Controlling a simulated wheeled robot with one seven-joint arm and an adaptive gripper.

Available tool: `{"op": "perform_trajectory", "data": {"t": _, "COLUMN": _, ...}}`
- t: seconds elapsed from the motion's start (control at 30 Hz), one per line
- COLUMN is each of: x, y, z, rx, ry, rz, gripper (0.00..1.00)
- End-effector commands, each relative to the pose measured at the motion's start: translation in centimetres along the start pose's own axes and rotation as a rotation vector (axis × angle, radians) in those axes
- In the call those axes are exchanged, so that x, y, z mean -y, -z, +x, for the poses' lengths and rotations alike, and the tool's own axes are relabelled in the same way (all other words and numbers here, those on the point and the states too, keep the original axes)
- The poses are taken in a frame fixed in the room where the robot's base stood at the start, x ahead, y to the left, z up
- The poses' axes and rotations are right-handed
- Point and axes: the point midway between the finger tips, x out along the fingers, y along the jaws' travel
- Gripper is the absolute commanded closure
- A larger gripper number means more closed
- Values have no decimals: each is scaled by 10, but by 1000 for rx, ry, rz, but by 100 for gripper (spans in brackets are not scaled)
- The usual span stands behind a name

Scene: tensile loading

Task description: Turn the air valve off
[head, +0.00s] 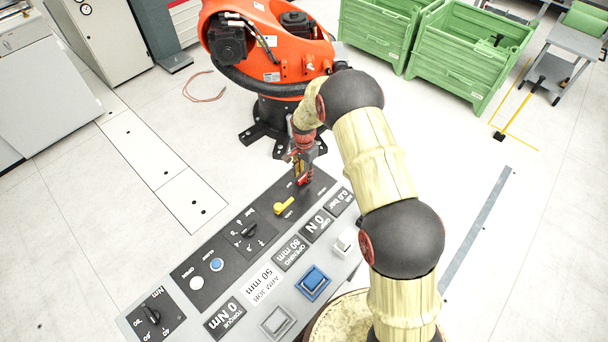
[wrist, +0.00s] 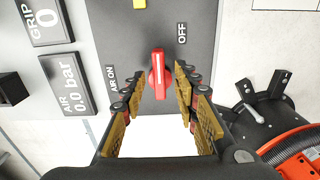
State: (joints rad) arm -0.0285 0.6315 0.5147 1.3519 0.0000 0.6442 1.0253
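The red air valve handle (wrist: 158,74) shows in the wrist view on a dark panel plate, a slim bar with a white line along it. It stands about upright in that picture. The OFF label (wrist: 182,33) is at its upper right and the AIR ON label (wrist: 112,78) at its left. My gripper (wrist: 159,86) is open, with one finger pad on each side of the handle and gaps visible on both sides. In the head view my gripper (head: 302,160) points down at the panel's far end, over the red handle (head: 304,181), which is partly hidden there.
The AIR display (wrist: 75,84) reads 0.0 bar. The console (head: 240,286) carries a yellow lever (head: 284,206), knobs, buttons and displays. An orange robot arm (head: 270,45) stands just behind my gripper. Green crates (head: 470,50) are at the back right.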

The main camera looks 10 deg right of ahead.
Motion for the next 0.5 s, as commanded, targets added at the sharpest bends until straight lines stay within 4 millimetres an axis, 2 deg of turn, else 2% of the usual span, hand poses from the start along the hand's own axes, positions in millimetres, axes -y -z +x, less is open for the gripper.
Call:
{"op": "perform_trajectory", "data": {"t": 0.3, "x": 1, "y": 1, "z": -64, "rx": -3, "ry": 4, "rz": 0, "gripper": 70}}
{"op": "perform_trajectory", "data": {"t": 0.5, "x": 1, "y": 0, "z": -94, "rx": -1, "ry": 2, "rz": 0, "gripper": 70}}
